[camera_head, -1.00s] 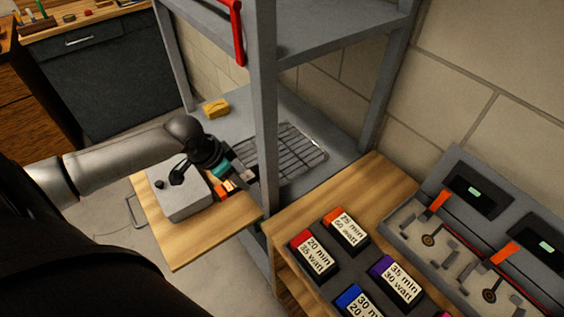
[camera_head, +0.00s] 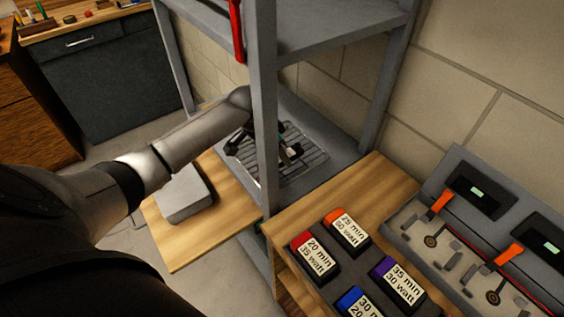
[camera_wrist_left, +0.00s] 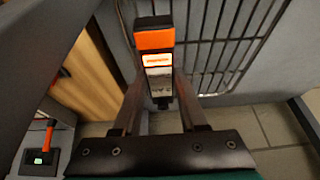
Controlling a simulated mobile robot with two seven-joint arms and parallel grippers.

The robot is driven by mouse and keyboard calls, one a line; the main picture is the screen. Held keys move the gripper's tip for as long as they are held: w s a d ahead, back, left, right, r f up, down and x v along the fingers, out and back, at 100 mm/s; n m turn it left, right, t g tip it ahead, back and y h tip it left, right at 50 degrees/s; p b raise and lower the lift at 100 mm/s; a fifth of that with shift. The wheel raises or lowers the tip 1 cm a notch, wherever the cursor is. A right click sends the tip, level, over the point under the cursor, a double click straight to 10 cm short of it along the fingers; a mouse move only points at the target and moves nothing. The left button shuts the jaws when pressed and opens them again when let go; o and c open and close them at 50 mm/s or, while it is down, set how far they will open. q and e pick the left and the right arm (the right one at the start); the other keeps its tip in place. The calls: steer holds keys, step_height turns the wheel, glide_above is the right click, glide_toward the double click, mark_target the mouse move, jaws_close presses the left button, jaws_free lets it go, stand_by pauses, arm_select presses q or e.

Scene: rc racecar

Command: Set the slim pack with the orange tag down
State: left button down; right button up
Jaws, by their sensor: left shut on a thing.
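The slim pack (camera_wrist_left: 156,62) is dark with an orange tag at its far end and a pale label. My left gripper (camera_wrist_left: 160,98) is shut on it, with one finger on each side. In the head view my left gripper (camera_head: 284,154) reaches behind the grey post, which hides part of it. There the pack shows only as a small pale and dark shape (camera_head: 293,150). It is over the wire rack (camera_head: 309,166); I cannot tell whether they touch. In the wrist view the rack's bars (camera_wrist_left: 225,40) lie beyond and right of the pack. My right gripper is not in view.
The grey post (camera_head: 265,120) stands close to my left arm. A grey box (camera_head: 185,195) sits on the wooden board (camera_head: 225,235). Several labelled packs stand in a dark holder (camera_head: 327,283) at the front, beside a grey unit (camera_head: 430,235) with orange levers.

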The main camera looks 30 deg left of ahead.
mark_target(282, 163)
arm_select(q)
steer(key=shift+w+d+f, duration=0.2)
steer(key=shift+w+f, duration=0.05)
steer(key=shift+f+b, duration=0.3)
steer(key=shift+f, duration=1.2)
steer(key=shift+f, duration=0.1)
steer(key=shift+c, duration=2.2)
jaws_free()
steer(key=shift+a, duration=0.1)
steer(key=p+v, duration=0.2)
steer(key=v, duration=1)
